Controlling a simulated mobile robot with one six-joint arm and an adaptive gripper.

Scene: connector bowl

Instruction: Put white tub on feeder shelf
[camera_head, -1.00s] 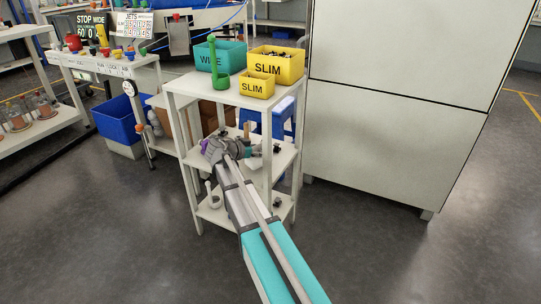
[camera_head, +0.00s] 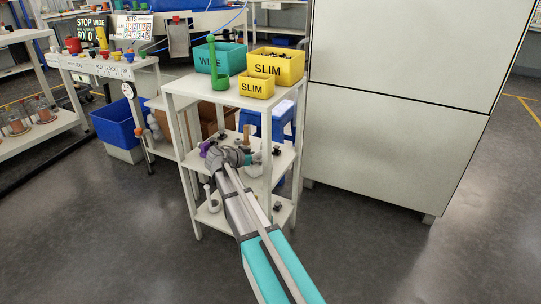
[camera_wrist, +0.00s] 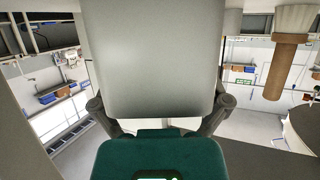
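A pale whitish body (camera_wrist: 150,60), which looks like the white tub, fills the upper middle of the wrist view, very close. My gripper (camera_wrist: 160,108) has one dark finger at each side of it, set well apart. The fingertips are hidden behind the body, so I cannot tell whether they press on it. In the head view my gripper (camera_head: 236,156) is over the middle level of a white shelf rack (camera_head: 240,101). No tub can be made out there; my gripper and arm cover that spot. Which surface is the feeder shelf is unclear.
A purple item (camera_head: 205,148) lies left of my gripper, and a wooden-handled item (camera_head: 247,132) stands behind it. Rack posts and the top level hem in this space. A teal bin (camera_head: 222,60) and yellow bins (camera_head: 277,67) stand on top. A large pale cabinet (camera_head: 395,150) is at right.

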